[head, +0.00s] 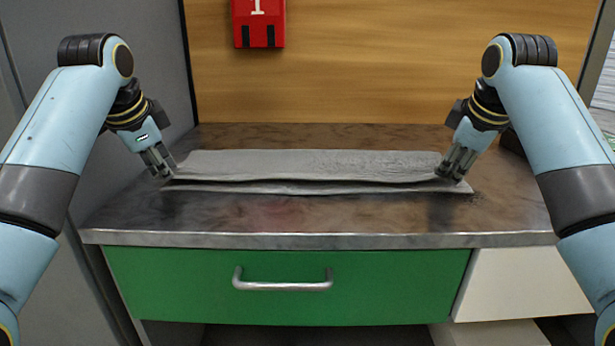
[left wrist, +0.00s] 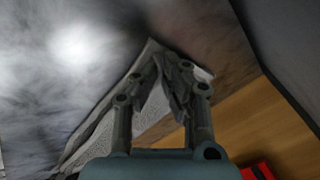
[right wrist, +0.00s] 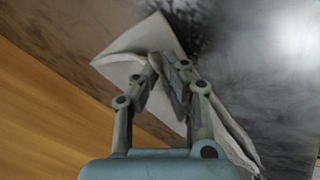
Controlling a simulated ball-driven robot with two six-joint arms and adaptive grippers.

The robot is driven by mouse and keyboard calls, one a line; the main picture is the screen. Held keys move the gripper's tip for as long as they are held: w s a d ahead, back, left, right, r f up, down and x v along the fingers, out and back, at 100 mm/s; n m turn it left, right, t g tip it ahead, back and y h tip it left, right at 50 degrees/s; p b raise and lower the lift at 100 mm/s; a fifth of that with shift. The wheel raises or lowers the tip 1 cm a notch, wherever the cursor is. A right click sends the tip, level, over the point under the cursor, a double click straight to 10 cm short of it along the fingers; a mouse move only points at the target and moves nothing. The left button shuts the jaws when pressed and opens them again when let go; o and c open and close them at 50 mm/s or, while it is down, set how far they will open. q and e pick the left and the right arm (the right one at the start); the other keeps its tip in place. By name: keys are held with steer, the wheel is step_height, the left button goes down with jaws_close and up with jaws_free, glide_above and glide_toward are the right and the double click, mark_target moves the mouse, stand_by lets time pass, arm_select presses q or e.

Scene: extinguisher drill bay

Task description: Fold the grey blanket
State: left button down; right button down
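The grey blanket (head: 310,164) lies on the worktop as a long flat strip, doubled over. Its upper layer's front edge lies just behind the lower layer's front edge (head: 300,188). My left gripper (head: 166,174) is at the front left corner of the upper layer, and my right gripper (head: 453,174) is at the front right corner. In the left wrist view the fingertips (left wrist: 168,64) close together on the blanket (left wrist: 150,118). In the right wrist view the fingertips (right wrist: 166,66) also close on the blanket (right wrist: 135,45). The fingers partly hide the pinched cloth.
The brown, stained worktop (head: 300,215) is clear in front of the blanket. A green drawer (head: 200,285) with a metal handle (head: 282,285) is below. A red box (head: 259,22) hangs on the wooden back wall (head: 380,70). A grey panel (head: 130,40) bounds the left side.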

arm_select(q)
steer(key=c, duration=1.2)
jaws_free()
arm_select(e)
steer(key=c, duration=1.2)
jaws_free()
arm_select(q)
steer(key=shift+r, duration=0.2)
arm_select(e)
steer(key=shift+r, duration=0.2)
arm_select(q)
steer(key=s+v, duration=0.1)
steer(key=v, duration=0.9)
arm_select(e)
steer(key=s+v, duration=0.1)
steer(key=v, duration=0.9)
arm_select(q)
steer(key=shift+s, duration=0.1)
arm_select(e)
steer(key=shift+s, duration=0.1)
